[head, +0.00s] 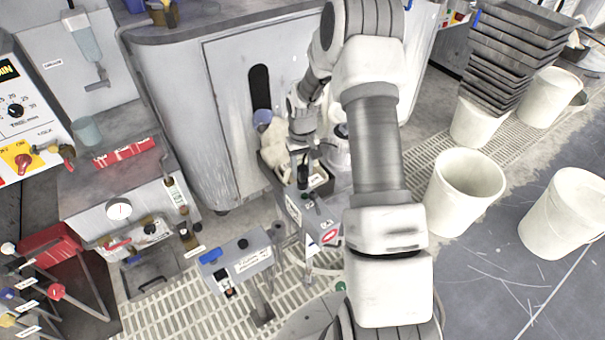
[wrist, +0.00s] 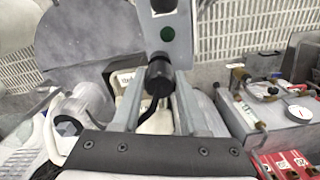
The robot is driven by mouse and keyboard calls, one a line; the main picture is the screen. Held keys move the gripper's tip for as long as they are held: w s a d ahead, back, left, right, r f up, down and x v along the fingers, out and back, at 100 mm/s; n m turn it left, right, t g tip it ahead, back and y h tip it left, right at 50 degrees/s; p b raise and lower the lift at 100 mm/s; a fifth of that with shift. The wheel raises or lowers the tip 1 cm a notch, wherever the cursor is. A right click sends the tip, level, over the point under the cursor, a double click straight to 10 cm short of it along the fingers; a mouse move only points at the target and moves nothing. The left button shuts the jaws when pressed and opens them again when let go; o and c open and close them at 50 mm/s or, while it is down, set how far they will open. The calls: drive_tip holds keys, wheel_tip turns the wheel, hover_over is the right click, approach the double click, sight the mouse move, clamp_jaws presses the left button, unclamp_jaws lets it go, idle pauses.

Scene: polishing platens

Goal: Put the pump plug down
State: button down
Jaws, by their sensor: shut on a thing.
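The pump plug (wrist: 159,76) is a black plug with a black cable that bends down below it. In the wrist view it sits between the two grey fingers of my gripper (wrist: 160,82), which is shut on it. A grey plate (wrist: 180,45) with a green dot lies just beyond the plug; I cannot tell whether they touch. The plug is too small there to tell clearly.
A grey control box (head: 238,262) on a post stands left of my arm. A bench with a round gauge (head: 119,209) is at the left. White buckets (head: 465,190) and stacked dark trays (head: 515,50) stand at the right.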

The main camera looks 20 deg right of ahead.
drive_tip(key=shift+f, duration=0.6)
drive_tip(key=shift+f, duration=0.2)
drive_tip(key=shift+c, duration=2.2)
unclamp_jaws()
